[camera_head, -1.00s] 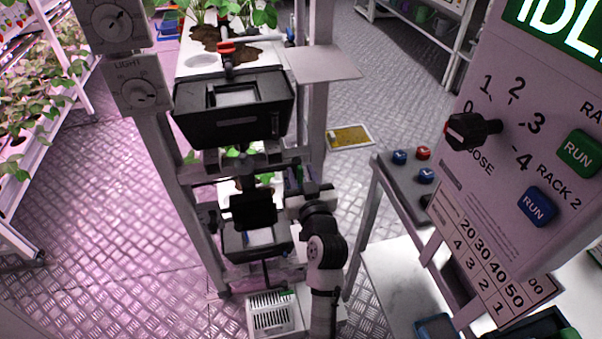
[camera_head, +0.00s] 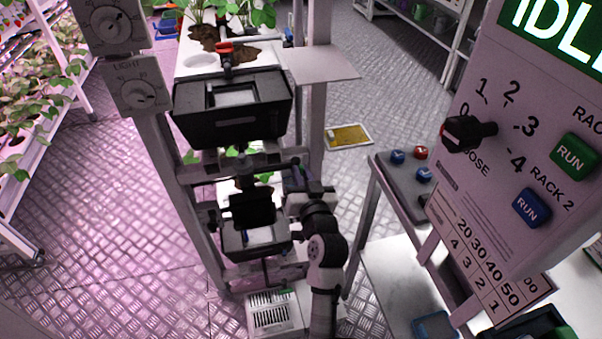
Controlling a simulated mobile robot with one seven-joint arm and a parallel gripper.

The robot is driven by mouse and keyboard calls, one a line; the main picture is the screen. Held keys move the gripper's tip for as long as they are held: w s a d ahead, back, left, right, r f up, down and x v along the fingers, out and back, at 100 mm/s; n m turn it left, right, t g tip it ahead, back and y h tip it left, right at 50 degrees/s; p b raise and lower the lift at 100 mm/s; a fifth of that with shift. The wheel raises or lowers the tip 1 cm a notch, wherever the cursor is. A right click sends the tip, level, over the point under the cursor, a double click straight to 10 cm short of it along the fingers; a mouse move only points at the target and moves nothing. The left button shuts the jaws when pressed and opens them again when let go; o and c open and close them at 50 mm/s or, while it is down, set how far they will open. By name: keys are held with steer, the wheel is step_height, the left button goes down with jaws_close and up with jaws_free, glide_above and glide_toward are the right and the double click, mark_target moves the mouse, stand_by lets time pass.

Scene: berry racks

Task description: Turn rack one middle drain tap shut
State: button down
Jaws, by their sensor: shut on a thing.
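The rack (camera_head: 165,170) stands in the middle of the head view, with black trays on its tiers. My gripper (camera_head: 252,207) is at the middle tier, in front of the lower black tray (camera_head: 245,245) and below the upper tray (camera_head: 230,125). It is shut on the middle drain tap, but its black body hides the tap and the fingertips. How far the tap is turned cannot be seen. The upper tier's tap (camera_head: 225,48) has a red handle and stands clear of the gripper.
A control panel (camera_head: 510,150) with a dose knob (camera_head: 467,133) and run buttons fills the right side. A grey button box (camera_head: 405,185) stands between it and my arm. A white vented box (camera_head: 272,311) sits below the gripper. Open floor (camera_head: 120,230) lies left.

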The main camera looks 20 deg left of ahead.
steer(key=shift+w+d+f+m+p, duration=0.15)
steer(key=shift+m+p, duration=0.85)
steer(key=shift+m, duration=1.55)
steer(key=shift+w+d+f+m+p, duration=0.1)
steer(key=shift+f+m+p, duration=0.15)
steer(key=shift+m+p, duration=1.55)
steer(key=shift+w+d+f+m+p, duration=0.15)
steer(key=shift+f+m+p, duration=0.1)
steer(key=shift+m, duration=3)
steer(key=shift+s, duration=0.1)
steer(key=c, duration=1.4)
jaws_free()
steer(key=shift+c, duration=0.2)
steer(key=shift+f, duration=0.1)
